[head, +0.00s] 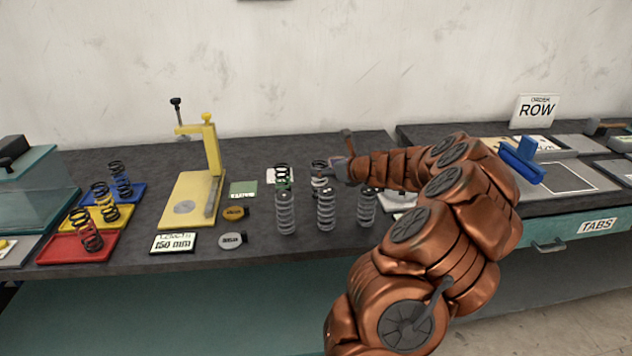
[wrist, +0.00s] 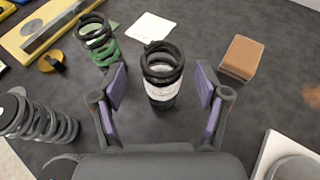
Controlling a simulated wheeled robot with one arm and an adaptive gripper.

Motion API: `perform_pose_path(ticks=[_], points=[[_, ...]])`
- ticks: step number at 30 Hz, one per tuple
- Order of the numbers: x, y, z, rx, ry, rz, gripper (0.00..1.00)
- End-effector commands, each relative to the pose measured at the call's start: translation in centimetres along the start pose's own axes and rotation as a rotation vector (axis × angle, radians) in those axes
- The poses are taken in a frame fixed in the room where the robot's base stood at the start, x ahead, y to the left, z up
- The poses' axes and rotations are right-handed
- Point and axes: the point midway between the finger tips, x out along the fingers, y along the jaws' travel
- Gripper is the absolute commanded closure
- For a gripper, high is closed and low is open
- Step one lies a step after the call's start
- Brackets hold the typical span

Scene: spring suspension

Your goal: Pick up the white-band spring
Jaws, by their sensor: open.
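The white-band spring (wrist: 163,78) stands upright on the dark bench, a black coil with a white band round its middle. In the wrist view it is between the two purple-padded fingers of my gripper (wrist: 160,92), which are open with a gap on each side. In the head view this spring (head: 318,178) is partly hidden by my gripper (head: 338,173) and by a grey spring in front. A green-band spring (wrist: 98,40) stands to its left, also seen in the head view (head: 282,176).
Several grey springs (head: 326,210) stand along the bench front. A yellow press (head: 212,150) is at left, near red, yellow and blue trays (head: 62,249) holding springs. A brown block (wrist: 240,57) lies right of the spring. A white card (wrist: 152,27) lies behind.

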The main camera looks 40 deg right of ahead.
Motion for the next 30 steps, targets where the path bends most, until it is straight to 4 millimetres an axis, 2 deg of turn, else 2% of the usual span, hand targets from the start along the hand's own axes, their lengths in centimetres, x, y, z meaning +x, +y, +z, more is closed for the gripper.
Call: perform_pose_path(ticks=[5, 13, 18, 27, 30], points=[[1.0, -0.1, 0.1, 0.000, -0.001, -0.002, 0.26], [4.3, 0.2, -0.1, 0.000, 0.002, 0.004, 0.26], [5.6, 0.1, 0.0, -0.003, -0.001, 0.002, 0.26], [5.9, 0.2, 0.0, -0.004, -0.001, 0.002, 0.26], [5.9, 0.2, 0.0, -0.004, -0.001, 0.003, 0.35]])
